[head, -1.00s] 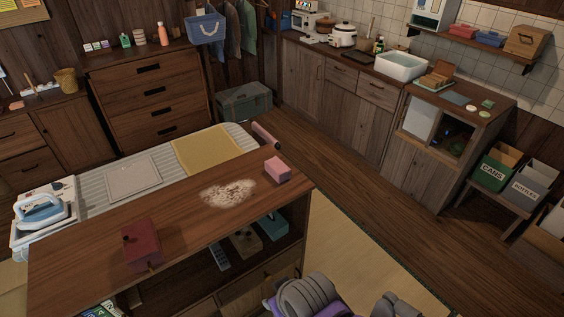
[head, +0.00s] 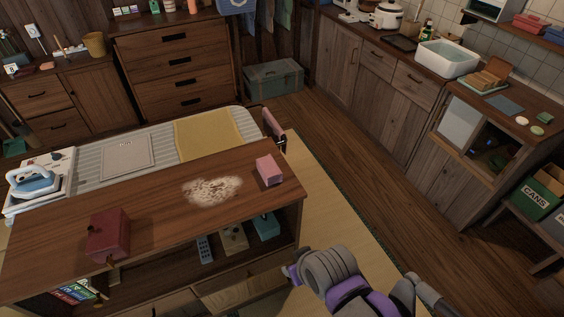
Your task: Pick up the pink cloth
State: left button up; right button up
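A small pink block-shaped item (head: 268,170), which looks like the folded pink cloth, lies near the right end of the brown wooden counter top (head: 150,215). It sits right of a whitish powdery patch (head: 212,190). Nothing touches it from above. Grey and purple parts of my own arm show at the bottom right of the head view, below and right of the counter. I make out no fingertips on them. Neither gripper can be seen.
A dark red box (head: 108,234) stands on the counter's left part. Behind the counter is an ironing board (head: 160,135) with a yellow cloth (head: 203,138) and an iron (head: 35,180). A darker pinkish item (head: 273,127) is at the board's right end. Floor is clear to the right.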

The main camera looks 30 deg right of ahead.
aim_at(270, 174)
jog(key=i+l, duration=0.1)
jog(key=l, duration=1.25)
jog(key=i+l, duration=0.15)
jog(key=l, duration=0.5)
